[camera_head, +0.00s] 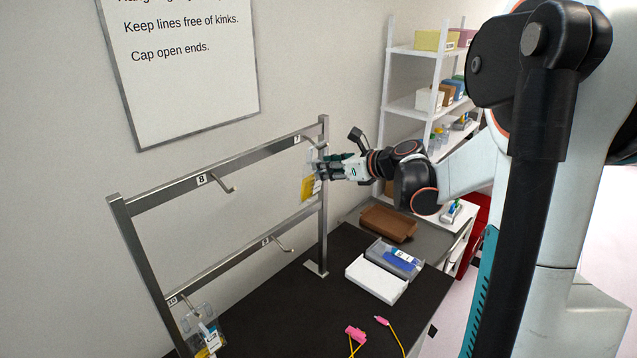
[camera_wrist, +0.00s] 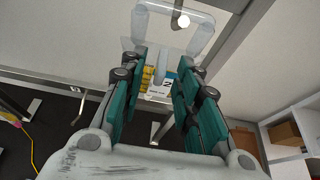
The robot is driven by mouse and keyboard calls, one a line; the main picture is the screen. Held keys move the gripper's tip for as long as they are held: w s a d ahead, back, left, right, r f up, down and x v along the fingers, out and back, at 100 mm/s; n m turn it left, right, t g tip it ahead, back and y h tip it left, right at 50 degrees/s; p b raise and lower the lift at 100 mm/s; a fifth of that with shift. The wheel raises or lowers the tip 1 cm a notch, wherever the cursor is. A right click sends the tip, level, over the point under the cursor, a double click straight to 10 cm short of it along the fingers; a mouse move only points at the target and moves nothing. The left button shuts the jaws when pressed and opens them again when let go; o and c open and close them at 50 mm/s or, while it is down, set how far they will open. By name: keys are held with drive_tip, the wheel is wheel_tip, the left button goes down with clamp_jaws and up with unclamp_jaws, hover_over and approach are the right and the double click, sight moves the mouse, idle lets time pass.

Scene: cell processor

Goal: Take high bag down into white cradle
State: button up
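The high bag (camera_head: 307,187) is clear with a yellow and white label and hangs from the top rail at the hook marked 7. In the wrist view the bag's clear top loop (camera_wrist: 150,20) is around the hook's end. My gripper (camera_head: 318,166) is level with the bag's upper part. In the wrist view its teal fingers (camera_wrist: 164,68) stand apart, one on each side of the bag; I cannot tell if they touch it. A white open tray (camera_head: 376,280), seemingly the white cradle, lies on the dark table and looks empty.
A grey box (camera_head: 380,247) with a blue and white item adjoins the white tray. A brown tray (camera_head: 388,224) lies behind. Another bag (camera_head: 207,335) hangs low at the rack's left. Pink-ended yellow lines (camera_head: 357,335) lie at the table's front. The metal rack's post (camera_head: 323,220) stands close to my gripper.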

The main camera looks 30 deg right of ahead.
clamp_jaws()
drive_tip(key=shift+r, duration=0.2)
drive_tip(key=shift+s+d+r+p, duration=0.1)
drive_tip(key=shift+s+r+p, duration=0.2)
drive_tip(key=shift+r, duration=0.15)
drive_tip(key=shift+s+d+r+p, duration=0.25)
drive_tip(key=shift+s+r+p, duration=0.1)
drive_tip(key=shift+s+r, duration=0.3)
